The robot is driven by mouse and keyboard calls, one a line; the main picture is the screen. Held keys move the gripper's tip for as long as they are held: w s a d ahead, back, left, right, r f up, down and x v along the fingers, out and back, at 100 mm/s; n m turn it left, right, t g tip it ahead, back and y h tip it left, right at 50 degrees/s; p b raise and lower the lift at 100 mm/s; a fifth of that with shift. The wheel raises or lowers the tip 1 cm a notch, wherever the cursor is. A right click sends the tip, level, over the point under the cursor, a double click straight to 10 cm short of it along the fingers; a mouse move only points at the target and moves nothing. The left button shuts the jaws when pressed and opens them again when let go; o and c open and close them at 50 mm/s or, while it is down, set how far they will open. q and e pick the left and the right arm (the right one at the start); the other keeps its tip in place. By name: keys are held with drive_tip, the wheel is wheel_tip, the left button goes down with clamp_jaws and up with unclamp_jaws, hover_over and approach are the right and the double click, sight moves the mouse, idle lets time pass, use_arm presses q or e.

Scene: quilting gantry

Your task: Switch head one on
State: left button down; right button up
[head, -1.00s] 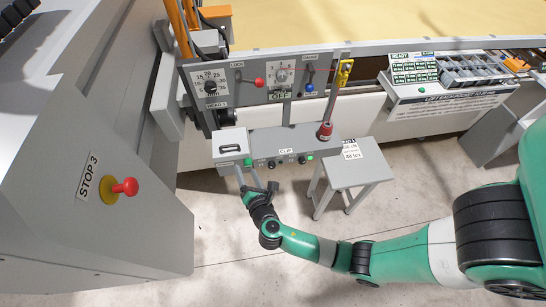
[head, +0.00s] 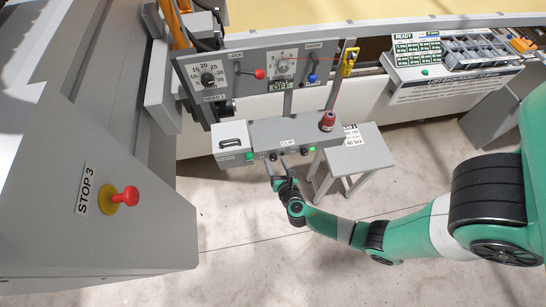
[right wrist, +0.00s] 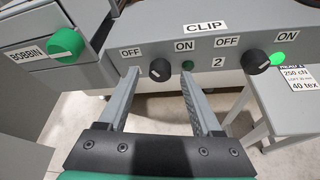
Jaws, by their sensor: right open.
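The grey CLIP box (head: 262,133) carries two black knobs, each between OFF and ON labels. The left knob (right wrist: 160,69) has a dark green lamp (right wrist: 187,66) beside it, unlit. The right knob (right wrist: 257,61), with a "2" label (right wrist: 218,62) to its left, has a brightly lit green lamp (right wrist: 277,59). My right gripper (head: 279,168) is open and empty just in front of the box. In the right wrist view its fingers stand either side of the left knob; I cannot tell whether they touch it. A "1" label is not visible. My left gripper is out of view.
A BOBBIN drawer (head: 234,143) with a green knob (right wrist: 66,43) is left of the CLIP box. A red spool (head: 328,121) stands on the box's right end. A stool (head: 352,156) is at the right. A red STOP 3 button (head: 127,197) is far left.

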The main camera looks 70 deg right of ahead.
drive_tip(key=shift+w+d+f, duration=0.25)
drive_tip(key=shift+w+d, duration=0.1)
drive_tip(key=shift+d, duration=0.1)
drive_tip(key=shift+c, duration=0.4)
drive_tip(key=shift+a, duration=0.1)
clamp_jaws()
